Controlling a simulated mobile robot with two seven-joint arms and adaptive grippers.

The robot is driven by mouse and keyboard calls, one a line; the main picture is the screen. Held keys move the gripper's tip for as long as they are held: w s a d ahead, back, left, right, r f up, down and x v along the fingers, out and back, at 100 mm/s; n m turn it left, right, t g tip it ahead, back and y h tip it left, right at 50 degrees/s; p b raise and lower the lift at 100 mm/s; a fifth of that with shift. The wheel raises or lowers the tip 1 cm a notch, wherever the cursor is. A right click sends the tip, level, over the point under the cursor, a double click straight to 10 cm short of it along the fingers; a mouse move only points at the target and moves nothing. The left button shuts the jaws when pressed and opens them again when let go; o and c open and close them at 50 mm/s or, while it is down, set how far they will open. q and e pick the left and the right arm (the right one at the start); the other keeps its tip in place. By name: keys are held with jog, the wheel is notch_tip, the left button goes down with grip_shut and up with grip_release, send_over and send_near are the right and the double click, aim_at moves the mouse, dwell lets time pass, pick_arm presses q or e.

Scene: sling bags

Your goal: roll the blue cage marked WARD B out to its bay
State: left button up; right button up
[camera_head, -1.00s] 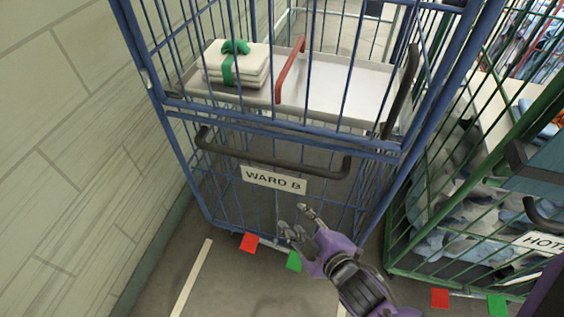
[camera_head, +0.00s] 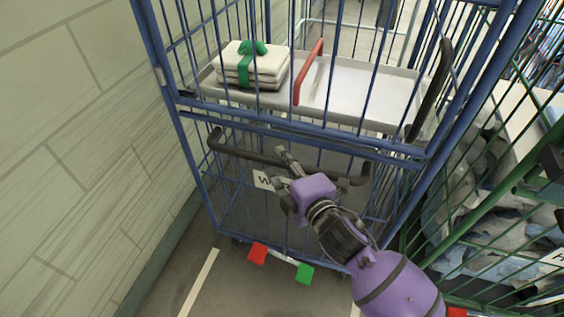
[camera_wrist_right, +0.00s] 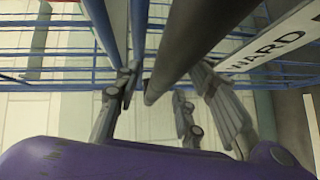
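The blue cage (camera_head: 186,150) stands ahead, with a WARD B plate (camera_head: 263,180) on its front, partly hidden by my right gripper. The plate also shows in the right wrist view (camera_wrist_right: 268,50). A black handle bar (camera_head: 245,153) runs across the cage front above the plate. My right gripper (camera_head: 287,178) is at this bar, near its middle. In the right wrist view the bar (camera_wrist_right: 195,45) lies between the spread fingers (camera_wrist_right: 165,100); they do not look closed on it. A red tab (camera_head: 258,253) and a green tab (camera_head: 305,273) sit at the cage's foot. My left gripper is out of view.
A tray shelf (camera_head: 355,90) in the cage holds folded white linen (camera_head: 250,68) tied with green, beside a red bar (camera_head: 308,72). A wall (camera_head: 80,150) stands close at left. A green cage (camera_head: 480,225) with grey-blue cloth stands close at right. Floor lines (camera_head: 198,283) lie in front.

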jog(key=shift+w+a, duration=0.1)
jog(key=shift+w, duration=0.2)
grip_shut()
jog(key=shift+s+f, duration=0.1)
